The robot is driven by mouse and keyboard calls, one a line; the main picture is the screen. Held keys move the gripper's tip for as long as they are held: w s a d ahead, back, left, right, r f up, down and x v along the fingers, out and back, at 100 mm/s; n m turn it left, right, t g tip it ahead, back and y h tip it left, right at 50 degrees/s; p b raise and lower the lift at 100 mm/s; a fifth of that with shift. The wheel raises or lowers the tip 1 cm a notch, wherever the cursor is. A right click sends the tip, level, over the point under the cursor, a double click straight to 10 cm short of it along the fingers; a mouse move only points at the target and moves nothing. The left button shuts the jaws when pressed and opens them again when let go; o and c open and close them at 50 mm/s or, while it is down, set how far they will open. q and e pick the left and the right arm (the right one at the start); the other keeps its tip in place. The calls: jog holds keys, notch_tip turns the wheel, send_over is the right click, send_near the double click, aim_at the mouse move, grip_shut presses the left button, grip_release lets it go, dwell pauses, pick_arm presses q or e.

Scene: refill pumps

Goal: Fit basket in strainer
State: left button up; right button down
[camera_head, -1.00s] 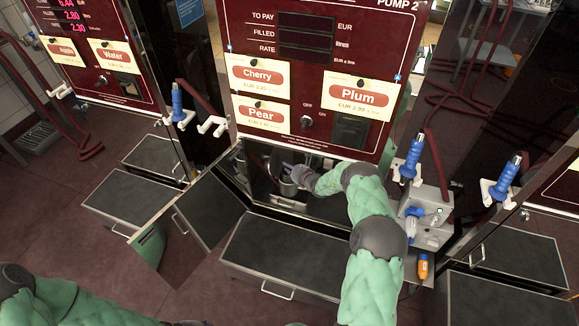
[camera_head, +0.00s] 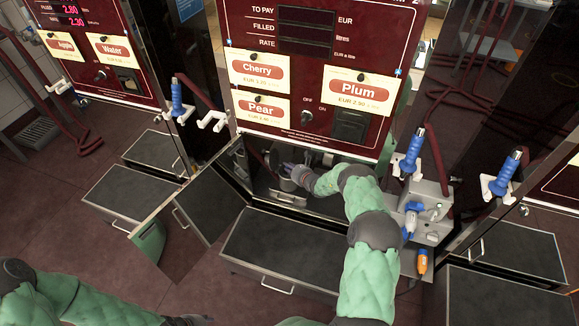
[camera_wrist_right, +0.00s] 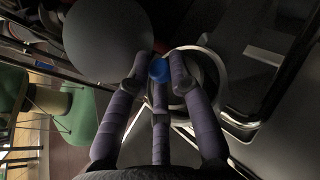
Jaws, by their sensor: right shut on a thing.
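My right gripper (camera_head: 290,171) reaches into the open cabinet under the middle pump. In the right wrist view my right gripper (camera_wrist_right: 159,67) has its fingers closed around a small blue piece (camera_wrist_right: 158,70). It looks like the basket's handle; the basket's body is hidden behind the fingers. A round metal rim (camera_wrist_right: 220,72), apparently the strainer's, lies right behind and around the fingertips. I cannot tell whether the basket is inside it. Only a dark end of my left arm shows at the bottom edge of the head view; its fingers cannot be made out.
The cabinet door (camera_head: 205,205) stands open at the left. A dark step box (camera_head: 280,250) stands in front of the cabinet. A large grey disc (camera_wrist_right: 106,40) is left of the fingers in the wrist view. A grey metal unit (camera_head: 428,210) with blue nozzles is at the right.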

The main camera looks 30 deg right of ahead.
jog(key=shift+f, duration=0.9)
jog(key=c, duration=1)
grip_release()
jog(key=shift+c, duration=0.2)
jog(key=shift+s+a+f, duration=0.1)
jog(key=shift+f, duration=0.05)
